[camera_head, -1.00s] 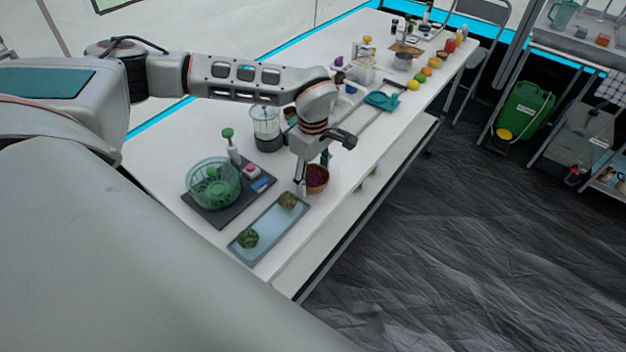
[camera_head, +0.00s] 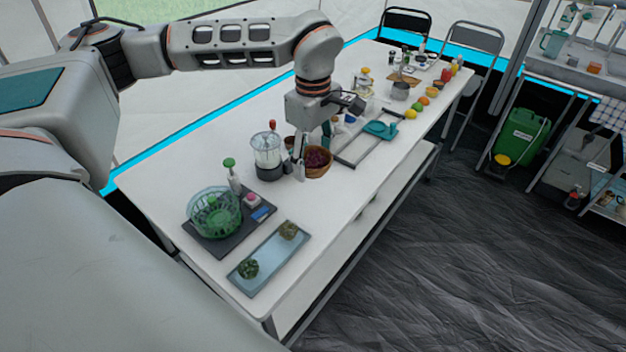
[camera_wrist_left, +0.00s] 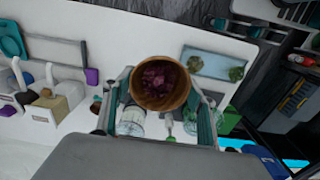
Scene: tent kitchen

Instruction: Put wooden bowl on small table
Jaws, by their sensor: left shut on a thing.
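The wooden bowl (camera_head: 318,174) is round and brown with dark purple contents. My left gripper (camera_head: 313,157) is shut on it and appears to hold it raised above the long white table (camera_head: 210,160). In the left wrist view the bowl (camera_wrist_left: 160,104) sits between the two fingers of the gripper (camera_wrist_left: 165,92), its open top facing the camera. I cannot tell which surface is the small table. My right gripper is not in view.
A blender (camera_head: 267,158), a green salad spinner (camera_head: 214,213) on a dark board, and a tray (camera_head: 268,259) with green pieces stand nearby. Open dark floor (camera_head: 450,260) lies to the right.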

